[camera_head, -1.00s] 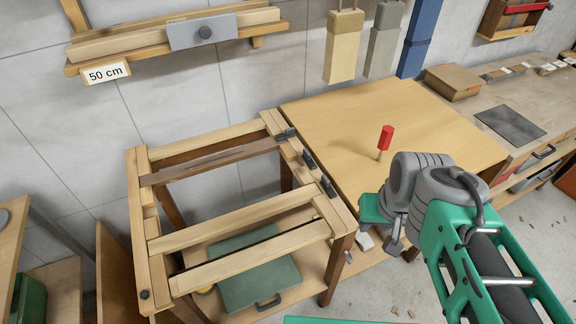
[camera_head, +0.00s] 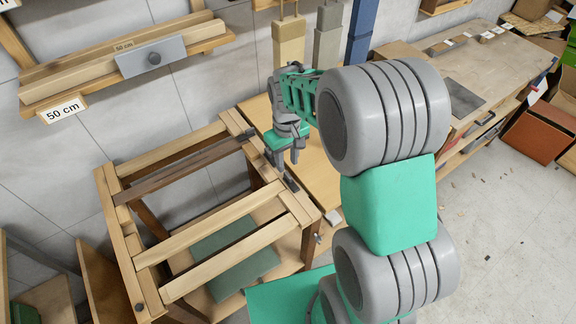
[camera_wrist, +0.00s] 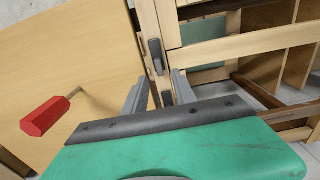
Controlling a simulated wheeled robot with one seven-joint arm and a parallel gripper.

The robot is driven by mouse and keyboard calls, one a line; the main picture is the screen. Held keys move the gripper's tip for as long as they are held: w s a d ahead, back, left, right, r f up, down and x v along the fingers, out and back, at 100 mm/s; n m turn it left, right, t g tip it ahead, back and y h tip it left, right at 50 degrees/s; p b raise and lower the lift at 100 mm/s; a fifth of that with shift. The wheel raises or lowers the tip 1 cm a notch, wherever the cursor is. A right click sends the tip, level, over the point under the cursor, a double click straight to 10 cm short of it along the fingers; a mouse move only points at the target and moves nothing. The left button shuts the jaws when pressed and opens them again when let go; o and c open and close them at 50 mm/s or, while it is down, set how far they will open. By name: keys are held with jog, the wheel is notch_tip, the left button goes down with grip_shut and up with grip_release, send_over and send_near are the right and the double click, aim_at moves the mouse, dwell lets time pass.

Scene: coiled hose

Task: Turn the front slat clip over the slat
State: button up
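The wooden frame (camera_head: 125,235) has a right-hand rail with dark slat clips along it. The front clip (camera_head: 291,184) lies on this rail near the end of a pale slat (camera_head: 215,228); it also shows in the wrist view (camera_wrist: 156,56), lying along the rail, not across the slat. My gripper (camera_head: 287,160) points down over the rail, just behind the front clip. In the wrist view my gripper (camera_wrist: 158,88) is open, with its fingers apart and nothing clearly held. Another dark clip (camera_wrist: 167,98) shows between the fingers. Finger contact with the rail cannot be told.
A dark slat (camera_head: 185,168) crosses the frame farther back. A wall shelf (camera_head: 125,70) holds timber.

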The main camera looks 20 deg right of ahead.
aim_at(287, 174)
notch_tip(287, 174, down, 6)
jog(key=shift+r+p, duration=0.2)
jog(key=shift+p, duration=0.25)
grip_shut()
